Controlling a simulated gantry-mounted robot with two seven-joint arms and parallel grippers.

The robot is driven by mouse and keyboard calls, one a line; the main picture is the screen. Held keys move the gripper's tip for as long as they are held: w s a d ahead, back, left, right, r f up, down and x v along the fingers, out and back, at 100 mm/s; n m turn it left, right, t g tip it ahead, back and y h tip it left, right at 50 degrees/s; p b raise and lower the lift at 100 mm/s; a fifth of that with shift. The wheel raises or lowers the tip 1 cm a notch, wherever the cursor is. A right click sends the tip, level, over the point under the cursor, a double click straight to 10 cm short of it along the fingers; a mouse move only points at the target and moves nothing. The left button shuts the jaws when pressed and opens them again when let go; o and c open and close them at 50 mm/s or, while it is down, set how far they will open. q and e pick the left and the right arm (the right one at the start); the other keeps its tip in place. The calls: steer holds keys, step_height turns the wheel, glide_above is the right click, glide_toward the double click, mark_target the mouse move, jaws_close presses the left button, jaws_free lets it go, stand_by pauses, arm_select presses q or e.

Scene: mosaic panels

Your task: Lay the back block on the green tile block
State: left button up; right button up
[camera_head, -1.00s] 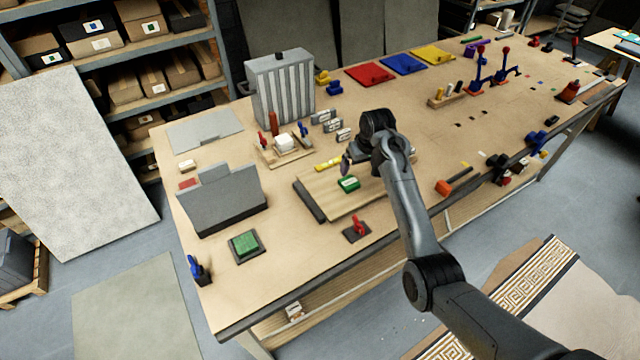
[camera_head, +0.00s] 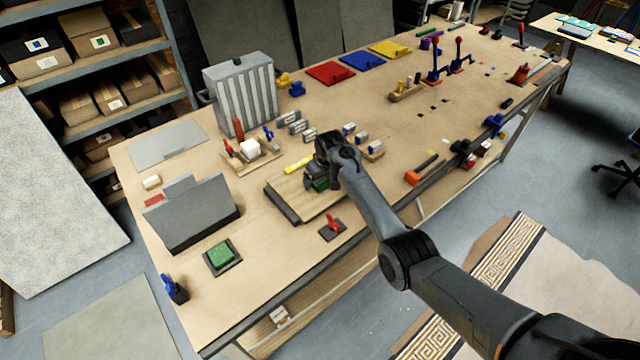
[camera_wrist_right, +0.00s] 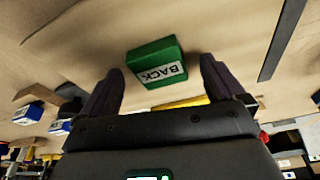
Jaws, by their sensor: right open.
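The back block is a green block with a white label reading BACK. In the head view the back block (camera_head: 320,184) lies on the wooden board, partly hidden by my right gripper (camera_head: 312,180). In the right wrist view the back block (camera_wrist_right: 155,58) shows between and just beyond the two dark fingertips of the open right gripper (camera_wrist_right: 162,72), with gaps at both sides. The green tile block (camera_head: 220,255) is a green square on a dark base, lying at the front left of the table. My left gripper is not in view.
The wooden board (camera_head: 290,193) has a dark strip on its left edge. A grey stepped panel (camera_head: 192,215) stands behind the green tile block. A red-handled clamp (camera_head: 333,227) sits right of it, a blue one (camera_head: 174,288) to its left. Bare table lies between block and board.

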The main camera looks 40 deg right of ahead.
steer(key=shift+f, duration=0.25)
steer(key=shift+c, duration=0.2)
steer(key=c, duration=1.2)
steer(key=shift+r, duration=0.2)
